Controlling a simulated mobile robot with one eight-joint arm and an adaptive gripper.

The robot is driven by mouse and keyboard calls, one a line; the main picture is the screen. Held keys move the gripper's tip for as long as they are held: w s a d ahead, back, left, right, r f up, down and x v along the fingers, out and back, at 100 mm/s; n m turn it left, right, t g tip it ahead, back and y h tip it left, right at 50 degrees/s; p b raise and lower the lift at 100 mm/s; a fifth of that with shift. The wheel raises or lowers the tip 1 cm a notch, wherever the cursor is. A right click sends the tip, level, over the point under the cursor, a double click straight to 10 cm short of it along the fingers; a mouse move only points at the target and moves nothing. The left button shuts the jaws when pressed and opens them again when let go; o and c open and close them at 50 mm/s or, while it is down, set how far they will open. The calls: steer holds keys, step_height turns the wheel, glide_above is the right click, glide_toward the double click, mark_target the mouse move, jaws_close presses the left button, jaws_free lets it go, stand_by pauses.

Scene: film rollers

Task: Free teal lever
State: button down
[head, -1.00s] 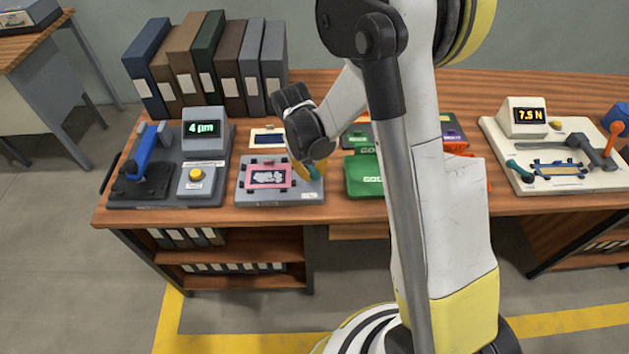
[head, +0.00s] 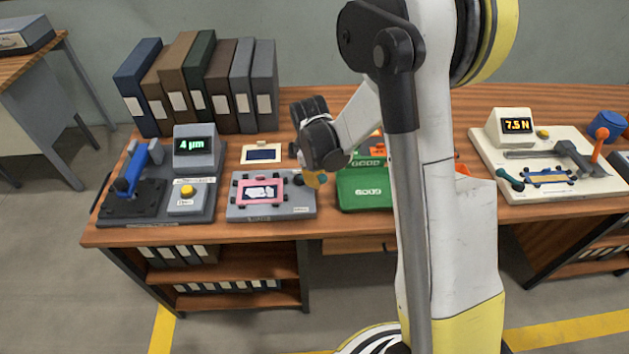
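A grey fixture (head: 240,212) stands on the desk, with a pink frame (head: 243,192) around a dark plate with white shapes. My gripper (head: 314,180) hangs at the fixture's right end, its dark body above and its yellowish fingertips low down. A teal lever at that end is mostly hidden by the gripper, so I cannot tell whether they touch. The finger gap is too small and covered to read. Another teal lever (head: 509,180) sits on the cream device (head: 480,150) at the right, far from my gripper.
A green box (head: 364,190) stands close to the right of my gripper. A grey gauge (head: 199,150) with a blue lever (head: 138,166) and yellow button is at the left. Upright binders (head: 190,90) line the back. A small cream-framed panel (head: 262,154) lies behind the fixture.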

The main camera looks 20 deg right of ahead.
steer(key=shift+w+d+n, duration=0.15)
steer(key=shift+d+n, duration=0.05)
steer(key=shift+n, duration=0.3)
steer(key=c, duration=1.2)
jaws_free()
steer(key=shift+r, duration=0.1)
steer(key=r, duration=0.4)
steer(key=s+a+r, duration=0.1)
steer(key=r, duration=0.6)
steer(key=shift+s+a+r, duration=0.15)
steer(key=shift+s+r, duration=0.2)
steer(key=s+a+r+m+t, duration=0.1)
steer(key=s+r+m+t, duration=0.1)
steer(key=s, duration=0.4)
steer(key=s+a+r+m+t+y, duration=0.1)
steer(key=s+r+m+t, duration=0.1)
steer(key=s+r+m, duration=0.2)
steer(key=s+a+r+m+t, duration=0.1)
steer(key=s+m, duration=0.3)
steer(key=s, duration=0.4)
steer(key=shift+s+a+r+t, duration=0.2)
steer(key=shift+a+r, duration=0.1)
steer(key=shift+r, duration=0.15)
steer(key=shift+s+a+r+t, duration=0.2)
steer(key=shift+a+r, duration=0.1)
steer(key=shift+r, duration=0.15)
